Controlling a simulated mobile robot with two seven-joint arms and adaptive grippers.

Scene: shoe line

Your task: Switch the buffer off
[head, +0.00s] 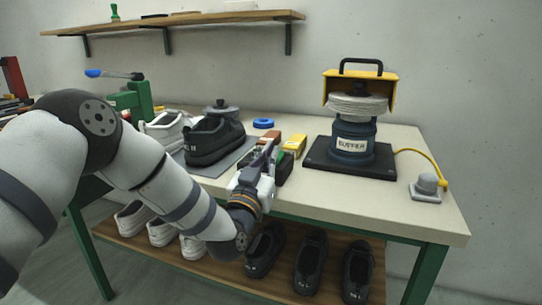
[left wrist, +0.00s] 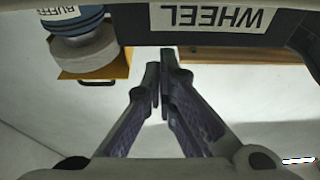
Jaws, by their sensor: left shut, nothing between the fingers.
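The buffer (head: 354,130) stands on a black base plate at the right of the table. It has a blue body with a "BUFFER" label, a pale wheel and a yellow hood with a black handle. A yellow cord runs from it to a small grey box with a round knob (head: 428,184) near the table's right edge. My right gripper is out of view.
A dark shoe (head: 212,140) lies on a grey mat left of my gripper, beside a white shoe. Yellow and orange blocks (head: 295,145) sit right behind the gripper. A dark bar labelled "WHEEL" (left wrist: 215,18) crosses the left wrist view. Several shoes stand on the lower shelf.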

